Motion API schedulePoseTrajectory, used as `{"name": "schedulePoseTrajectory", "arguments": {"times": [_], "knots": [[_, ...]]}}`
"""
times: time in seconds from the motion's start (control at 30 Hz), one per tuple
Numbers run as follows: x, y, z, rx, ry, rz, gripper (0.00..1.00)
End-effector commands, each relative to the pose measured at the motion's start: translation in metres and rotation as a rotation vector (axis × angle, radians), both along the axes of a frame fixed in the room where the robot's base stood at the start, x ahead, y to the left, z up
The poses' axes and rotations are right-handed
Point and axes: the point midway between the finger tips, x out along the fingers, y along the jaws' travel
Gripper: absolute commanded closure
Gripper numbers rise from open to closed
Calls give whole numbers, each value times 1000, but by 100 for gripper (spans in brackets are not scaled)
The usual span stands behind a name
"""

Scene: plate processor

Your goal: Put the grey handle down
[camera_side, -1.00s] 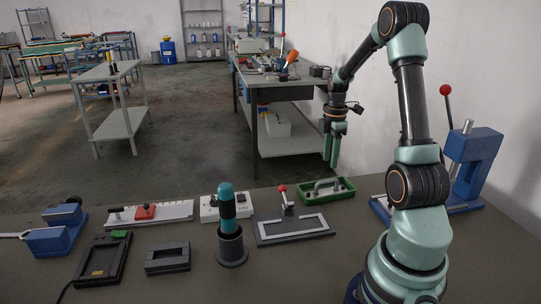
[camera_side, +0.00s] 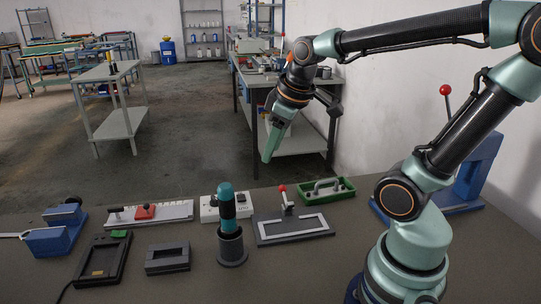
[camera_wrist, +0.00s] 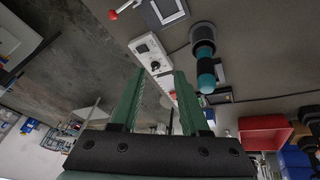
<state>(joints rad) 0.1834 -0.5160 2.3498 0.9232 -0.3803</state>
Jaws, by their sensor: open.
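A grey handle (camera_side: 324,188) shows in the side view, lying in a green tray (camera_side: 349,194) at the back of the bench. My gripper (camera_side: 267,159) is above and left of the tray in the side view, tilted down to the left and clear of the bench. In the wrist view the two green fingers of my gripper (camera_wrist: 161,73) are apart with nothing held between them. The grey handle cannot be made out in the wrist view.
A teal-topped tool (camera_side: 228,212) stands upright in a dark holder. A red-knobbed lever (camera_side: 284,191) rises by a grey frame plate (camera_side: 295,241) in front of the tray. A white control box (camera_side: 209,208) is to the left, and a blue press (camera_side: 474,152) to the right.

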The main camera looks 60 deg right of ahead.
Motion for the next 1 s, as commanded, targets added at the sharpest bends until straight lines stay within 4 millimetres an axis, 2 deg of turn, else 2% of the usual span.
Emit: {"name": "schedulePoseTrajectory", "arguments": {"times": [0.03,0.1,0.2,0.3,1.0], "knots": [[-5,17,3,28,-36,-25,55],[-11,33,4,70,-71,-74,55],[-18,49,4,118,-103,-124,55],[-22,56,4,144,-118,-152,55],[-22,57,4,151,-119,-162,55]]}}
